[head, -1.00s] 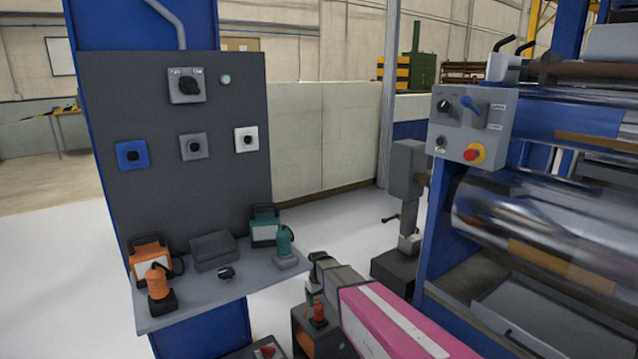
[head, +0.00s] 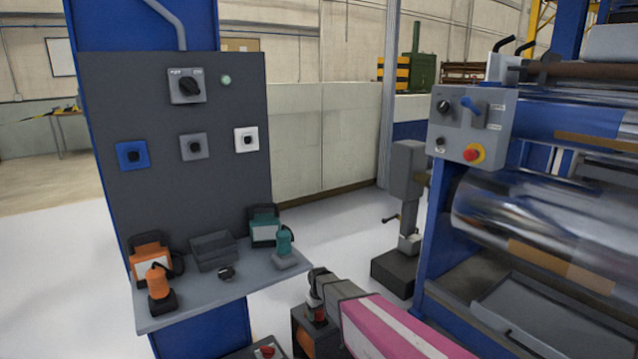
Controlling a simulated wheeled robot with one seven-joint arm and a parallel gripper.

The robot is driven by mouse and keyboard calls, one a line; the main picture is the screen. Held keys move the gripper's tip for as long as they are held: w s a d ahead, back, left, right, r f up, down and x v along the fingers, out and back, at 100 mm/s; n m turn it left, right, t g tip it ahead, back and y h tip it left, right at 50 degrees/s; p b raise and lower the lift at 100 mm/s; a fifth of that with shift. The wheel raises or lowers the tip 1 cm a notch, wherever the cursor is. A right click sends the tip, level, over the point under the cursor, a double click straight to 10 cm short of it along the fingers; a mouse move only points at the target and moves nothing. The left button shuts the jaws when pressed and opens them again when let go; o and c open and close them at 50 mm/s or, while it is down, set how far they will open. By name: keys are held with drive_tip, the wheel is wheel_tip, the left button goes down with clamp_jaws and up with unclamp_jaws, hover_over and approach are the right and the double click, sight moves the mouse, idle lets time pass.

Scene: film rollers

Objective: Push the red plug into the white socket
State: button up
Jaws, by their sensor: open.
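The white socket (head: 246,140) is a square plate with a dark round centre, the rightmost of three sockets on the grey panel. A small red plug (head: 318,314) stands on a dark box at the lower middle, partly hidden by my gripper. My gripper (head: 316,297) is open, at the end of my pink arm, pointing down with its fingers at the top of the red plug. I cannot tell whether they touch it.
The panel (head: 225,115) also has a blue socket (head: 132,155), a grey socket (head: 194,146) and a rotary switch (head: 186,86). The shelf (head: 200,300) below bears orange and teal devices and a grey tray (head: 214,251). The roller machine (head: 432,250) stands at right.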

wheel_tip(320, 180, down, 2)
drive_tip(key=shift+w+f, duration=0.2)
drive_tip(key=shift+w, duration=0.1)
idle(0.9)
drive_tip(key=c, duration=1.2)
drive_tip(key=shift+r, duration=1.05)
drive_tip(key=shift+c, duration=0.5)
drive_tip(key=shift+s+r, duration=0.15)
drive_tip(key=shift+r, duration=1)
drive_tip(key=shift+s+r, duration=0.15)
drive_tip(key=shift+r, duration=0.95)
